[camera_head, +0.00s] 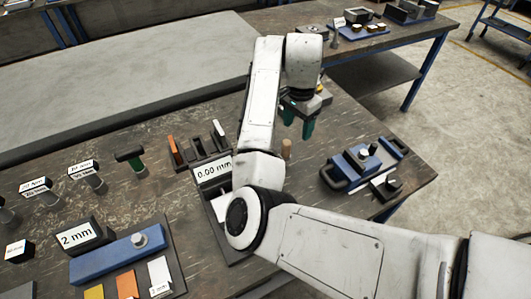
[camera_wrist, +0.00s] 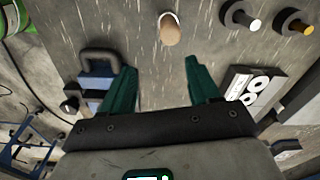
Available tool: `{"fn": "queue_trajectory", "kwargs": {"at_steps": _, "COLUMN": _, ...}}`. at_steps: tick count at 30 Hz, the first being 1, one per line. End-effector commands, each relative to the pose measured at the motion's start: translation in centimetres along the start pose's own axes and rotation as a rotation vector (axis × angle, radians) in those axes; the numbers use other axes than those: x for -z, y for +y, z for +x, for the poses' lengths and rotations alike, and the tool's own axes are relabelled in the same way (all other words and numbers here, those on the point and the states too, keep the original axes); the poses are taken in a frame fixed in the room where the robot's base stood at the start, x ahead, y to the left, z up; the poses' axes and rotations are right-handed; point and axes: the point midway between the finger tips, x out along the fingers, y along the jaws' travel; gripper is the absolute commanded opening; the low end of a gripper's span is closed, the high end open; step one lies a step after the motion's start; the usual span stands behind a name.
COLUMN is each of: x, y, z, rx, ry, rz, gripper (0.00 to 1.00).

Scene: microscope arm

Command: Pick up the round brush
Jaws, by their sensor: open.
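A tan, wood-coloured round piece (camera_head: 286,149) stands upright on the dark bench, just right of my arm. It also shows at the top of the wrist view (camera_wrist: 170,30), ahead of the fingers. It may be the round brush; its bristles cannot be made out. My gripper (camera_head: 298,122) hangs above the bench with teal fingers apart and nothing between them. In the wrist view the fingers (camera_wrist: 160,68) point toward the tan piece, which is beyond their tips.
A blue clamp-like fixture (camera_head: 352,165) is to the right. A 0.00 mm display (camera_head: 212,170) is partly behind my arm. A green-handled tool (camera_head: 130,157), labelled posts (camera_head: 87,174) and a blue block with a knob (camera_head: 115,258) are left. Open bench surrounds the tan piece.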

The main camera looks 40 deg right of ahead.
Motion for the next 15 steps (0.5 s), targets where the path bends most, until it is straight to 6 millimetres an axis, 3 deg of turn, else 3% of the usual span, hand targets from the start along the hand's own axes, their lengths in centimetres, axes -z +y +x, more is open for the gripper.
{"fn": "queue_trajectory", "kwargs": {"at_steps": 6, "x": -1.3, "y": -1.0, "z": 0.1, "rx": -0.009, "ry": -0.054, "rz": 0.04, "gripper": 0.61}}
{"fn": "queue_trajectory", "kwargs": {"at_steps": 15, "x": -1.5, "y": -1.0, "z": 4.2, "rx": -0.008, "ry": -0.053, "rz": 0.039, "gripper": 0.61}}
